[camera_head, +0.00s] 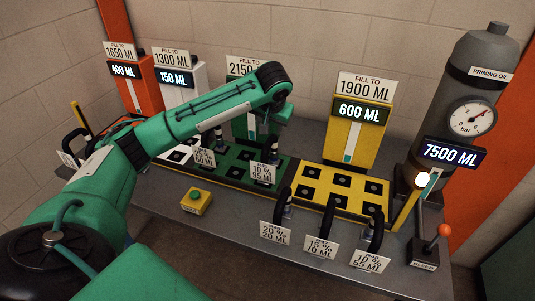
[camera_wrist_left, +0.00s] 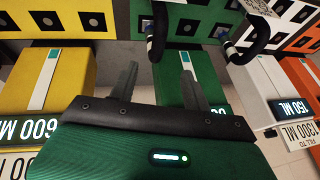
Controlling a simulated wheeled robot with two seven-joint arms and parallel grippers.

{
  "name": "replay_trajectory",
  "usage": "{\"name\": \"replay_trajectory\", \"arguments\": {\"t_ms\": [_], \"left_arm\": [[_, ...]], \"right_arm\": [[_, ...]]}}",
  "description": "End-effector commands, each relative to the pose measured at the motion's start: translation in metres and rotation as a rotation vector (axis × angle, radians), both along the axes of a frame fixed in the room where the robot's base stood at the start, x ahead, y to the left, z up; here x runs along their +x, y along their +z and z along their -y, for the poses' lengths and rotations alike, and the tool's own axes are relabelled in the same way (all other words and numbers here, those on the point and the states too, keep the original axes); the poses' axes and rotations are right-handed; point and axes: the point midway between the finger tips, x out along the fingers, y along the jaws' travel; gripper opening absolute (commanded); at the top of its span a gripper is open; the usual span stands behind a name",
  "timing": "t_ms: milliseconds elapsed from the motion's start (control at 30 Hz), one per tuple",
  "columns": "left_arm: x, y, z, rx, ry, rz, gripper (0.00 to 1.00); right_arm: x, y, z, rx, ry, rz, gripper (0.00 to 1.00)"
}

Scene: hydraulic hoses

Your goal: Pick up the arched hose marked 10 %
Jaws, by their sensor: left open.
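Two tags read 10 % in the head view. One is the 10 % 95 ML tag (camera_head: 263,174) on the green base, with its hose largely hidden by my arm. The other is the 10 % 55 ML tag (camera_head: 369,261) at the front right, with a black arched hose (camera_head: 376,232) standing beside it. My left gripper (camera_wrist_left: 157,74) is open and empty over the green unit; its fingers cannot be made out in the head view. In the left wrist view, black hoses (camera_wrist_left: 157,32) and (camera_wrist_left: 244,44) arch beyond the fingers. My right gripper is not in view.
The yellow base (camera_head: 343,187) has several empty black sockets. More arched hoses with 20 % and 15 % (camera_head: 321,248) tags stand in front. A yellow box with a green button (camera_head: 196,201), a grey tank (camera_head: 478,70) and a red-knobbed lever (camera_head: 444,230) are on the grey table.

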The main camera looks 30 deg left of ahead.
Motion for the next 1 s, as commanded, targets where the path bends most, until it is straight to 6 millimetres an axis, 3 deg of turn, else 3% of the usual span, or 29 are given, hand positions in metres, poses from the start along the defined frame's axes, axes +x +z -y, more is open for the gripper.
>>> {"name": "replay_trajectory", "arguments": {"t_ms": [167,500,667,833,1000], "left_arm": [[0.005,-0.014,-0.005,0.000,0.004,-0.005,0.49],[0.025,-0.069,-0.020,0.000,0.002,-0.002,0.49],[0.028,-0.078,-0.022,0.000,0.000,-0.001,0.49],[0.031,-0.091,-0.025,0.001,0.002,-0.004,0.49],[0.037,-0.113,-0.029,0.001,0.002,-0.003,0.49]], "right_arm": [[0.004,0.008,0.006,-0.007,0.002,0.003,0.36],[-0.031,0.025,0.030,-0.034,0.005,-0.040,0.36],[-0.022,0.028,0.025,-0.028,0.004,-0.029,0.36],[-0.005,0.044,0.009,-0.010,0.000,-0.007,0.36],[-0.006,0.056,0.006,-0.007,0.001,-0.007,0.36]]}}
